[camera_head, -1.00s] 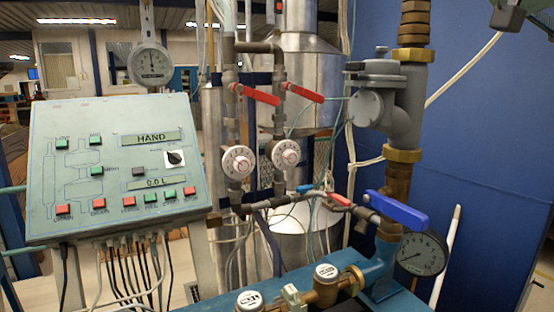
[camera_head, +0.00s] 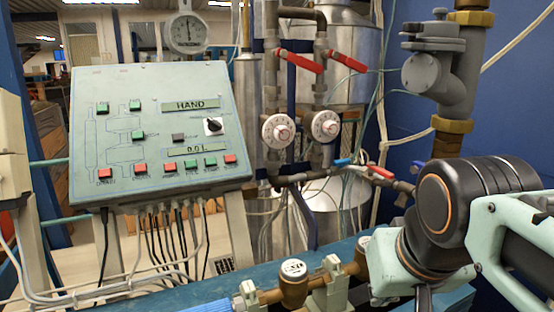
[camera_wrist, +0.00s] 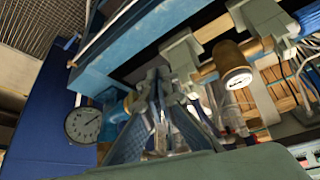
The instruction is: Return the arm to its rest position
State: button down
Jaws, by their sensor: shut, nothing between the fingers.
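My arm shows at the right of the head view as a dark rounded joint (camera_head: 452,205) and pale green links. It hides the lower right of the pipework. My gripper (camera_wrist: 158,76) is out of the head view. In the wrist view its two fingers lean together and their tips meet, with nothing held between them. Behind the tips are pipe fittings along a blue beam (camera_wrist: 150,45). I cannot tell whether the fingers touch any fitting.
A control panel (camera_head: 155,125) stands at left, with cables below. Red-handled valves (camera_head: 298,61) and white dials (camera_head: 326,127) are in the middle. Brass water meters (camera_head: 293,283) line the front bench. A pressure gauge (camera_wrist: 83,125) is at left in the wrist view.

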jog(key=s+a+f, duration=0.3)
jog(key=a+f, duration=0.1)
jog(key=f, duration=0.2)
notch_tip(320, 180, up, 16)
jog(key=p, duration=1.5)
jog(key=shift+w+d+r+y, duration=0.15)
jog(key=shift+w+d+y, duration=0.15)
jog(key=shift+w, duration=0.1)
jog(key=c, duration=2.6)
grip_release()
jog(key=shift+c, duration=0.2)
